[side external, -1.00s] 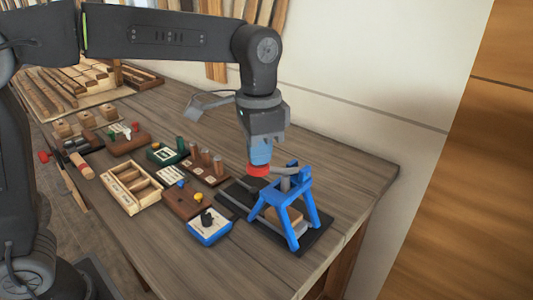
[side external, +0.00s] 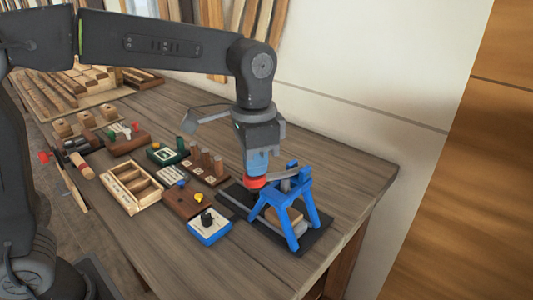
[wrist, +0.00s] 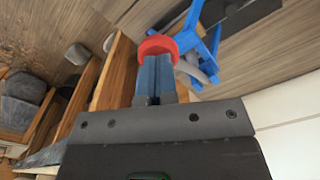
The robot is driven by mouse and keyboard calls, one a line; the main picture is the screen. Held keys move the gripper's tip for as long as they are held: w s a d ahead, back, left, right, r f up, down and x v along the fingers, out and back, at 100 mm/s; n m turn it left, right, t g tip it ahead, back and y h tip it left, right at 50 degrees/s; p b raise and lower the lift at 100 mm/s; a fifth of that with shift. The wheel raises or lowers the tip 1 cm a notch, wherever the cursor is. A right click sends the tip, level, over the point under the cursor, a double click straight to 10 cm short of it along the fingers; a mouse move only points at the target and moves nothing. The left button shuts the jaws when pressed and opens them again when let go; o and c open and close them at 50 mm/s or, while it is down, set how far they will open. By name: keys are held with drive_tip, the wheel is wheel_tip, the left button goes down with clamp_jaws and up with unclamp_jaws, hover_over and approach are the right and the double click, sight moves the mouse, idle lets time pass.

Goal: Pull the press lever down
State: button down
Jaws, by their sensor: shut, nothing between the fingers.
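The blue press frame (side external: 312,208) stands on a dark base (side external: 315,240) near the right end of the bench. Its grey lever (side external: 283,175) reaches left from the top of the frame and ends in a red knob (side external: 255,183). My gripper (side external: 258,172) is shut and empty, pointing down on top of the red knob, seemingly touching it. In the wrist view the closed fingers (wrist: 154,72) reach the red knob (wrist: 157,46), with the blue frame (wrist: 205,40) behind. A tan block (side external: 284,215) sits under the frame, partly hidden by its legs.
A blue-and-white box with a black knob (side external: 209,226) stands left of the press. A wooden divided tray (side external: 135,187) and a peg block (side external: 205,167) lie farther left. The bench (side external: 355,170) is clear to the right and in front.

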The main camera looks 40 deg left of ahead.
sight(252, 179)
drive_tip(key=shift+s+f, duration=0.1)
drive_tip(key=shift+f, duration=0.35)
drive_tip(key=shift+s+f, duration=0.3)
drive_tip(key=shift+f, duration=0.75)
drive_tip(key=shift+s+f, duration=0.2)
drive_tip(key=shift+f, duration=1.2)
idle(0.4)
